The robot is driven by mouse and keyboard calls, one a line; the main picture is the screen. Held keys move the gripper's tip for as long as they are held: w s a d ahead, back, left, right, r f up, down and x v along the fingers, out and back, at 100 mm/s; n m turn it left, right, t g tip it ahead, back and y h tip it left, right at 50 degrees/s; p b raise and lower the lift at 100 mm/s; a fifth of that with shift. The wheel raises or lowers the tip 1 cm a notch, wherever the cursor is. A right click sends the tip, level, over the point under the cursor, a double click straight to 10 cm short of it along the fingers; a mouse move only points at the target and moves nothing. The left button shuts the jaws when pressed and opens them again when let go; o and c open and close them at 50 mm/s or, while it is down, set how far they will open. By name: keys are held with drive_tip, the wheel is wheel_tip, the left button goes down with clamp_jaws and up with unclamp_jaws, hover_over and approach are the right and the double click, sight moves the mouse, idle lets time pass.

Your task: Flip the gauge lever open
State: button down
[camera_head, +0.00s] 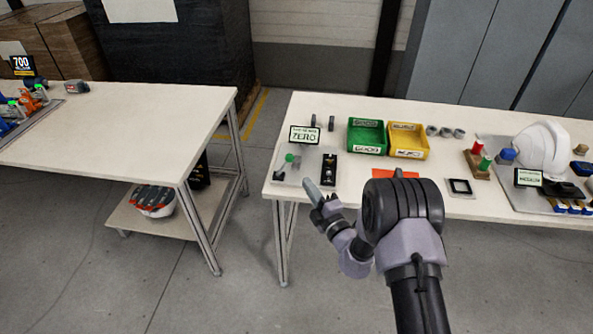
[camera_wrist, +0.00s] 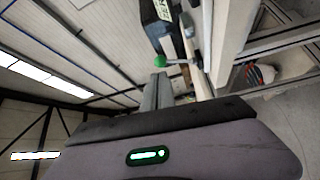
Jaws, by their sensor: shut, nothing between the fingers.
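The gauge stands on a grey plate at the left end of the right-hand table, with a sign reading ZERO (camera_head: 305,135). Its lever has a round green knob (camera_head: 289,158) just below the sign. In the wrist view the green knob (camera_wrist: 159,61) shows just beyond my fingertips. My gripper (camera_head: 308,183) is shut and empty, at the front edge of the table, below and to the right of the knob in the head view. Its fingers also show in the wrist view (camera_wrist: 158,78). I cannot tell whether they touch the knob. The lever's shaft is too small to read clearly.
A black block (camera_head: 328,168) stands right of the lever. Green (camera_head: 367,149) and yellow (camera_head: 408,154) bins sit behind it. An orange sheet (camera_head: 396,173) is partly hidden by my arm. A white helmet shell (camera_head: 542,145) is at the right. A gap separates the left table (camera_head: 130,115).

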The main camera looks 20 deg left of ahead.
sight(292, 160)
drive_tip(key=b+x, duration=0.2)
drive_tip(key=x, duration=0.5)
drive_tip(key=shift+w+a+f+b, duration=0.1)
drive_tip(key=shift+w+a+b, duration=0.1)
drive_tip(key=shift+b, duration=0.1)
drive_tip(key=shift+w+a, duration=0.25)
